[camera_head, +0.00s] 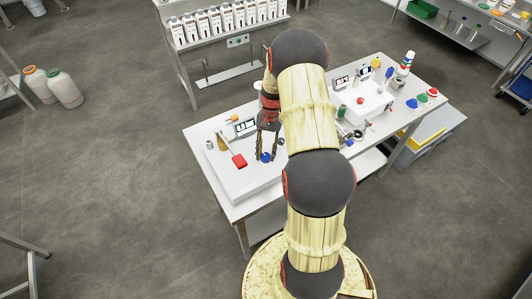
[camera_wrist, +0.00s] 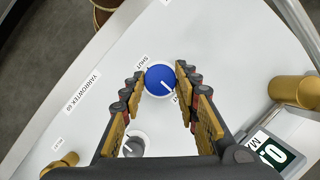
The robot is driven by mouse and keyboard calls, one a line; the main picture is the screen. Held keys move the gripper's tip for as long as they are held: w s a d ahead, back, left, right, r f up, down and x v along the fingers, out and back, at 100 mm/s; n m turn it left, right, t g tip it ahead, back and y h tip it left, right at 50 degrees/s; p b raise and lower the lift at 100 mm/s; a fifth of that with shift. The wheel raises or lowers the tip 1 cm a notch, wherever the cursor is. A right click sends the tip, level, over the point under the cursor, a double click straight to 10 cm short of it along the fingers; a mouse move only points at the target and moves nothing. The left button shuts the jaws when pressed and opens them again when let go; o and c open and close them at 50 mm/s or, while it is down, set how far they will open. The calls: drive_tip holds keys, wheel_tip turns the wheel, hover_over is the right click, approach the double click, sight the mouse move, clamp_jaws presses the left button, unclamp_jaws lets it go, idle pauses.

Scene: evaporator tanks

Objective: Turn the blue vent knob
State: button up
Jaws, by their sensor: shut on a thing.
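The blue vent knob (camera_wrist: 160,80) is round with a white pointer line and sits on the white top of the evaporator tank (camera_wrist: 210,40). In the wrist view my gripper (camera_wrist: 161,84) has its two fingertips on either side of the knob, shut on it. The pointer line slants toward the lower right. A printed "SHUT" label (camera_wrist: 140,62) lies beside the knob, and another label is partly hidden by the right finger. In the head view the knob (camera_head: 265,157) shows small between the fingertips of my gripper (camera_head: 266,156), which points down.
A grey knob (camera_wrist: 133,145) lies near the left finger. A brass fitting (camera_wrist: 295,90) and a display (camera_wrist: 272,152) stand at the right. In the head view a red part (camera_head: 239,160) is left of my gripper, and a second tank (camera_head: 362,101) stands further right.

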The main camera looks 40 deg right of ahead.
drive_tip(key=o, duration=1.2)
drive_tip(key=shift+c, duration=0.2)
drive_tip(key=shift+r, duration=0.1)
drive_tip(key=v, duration=1.2)
drive_tip(key=shift+w, duration=0.15)
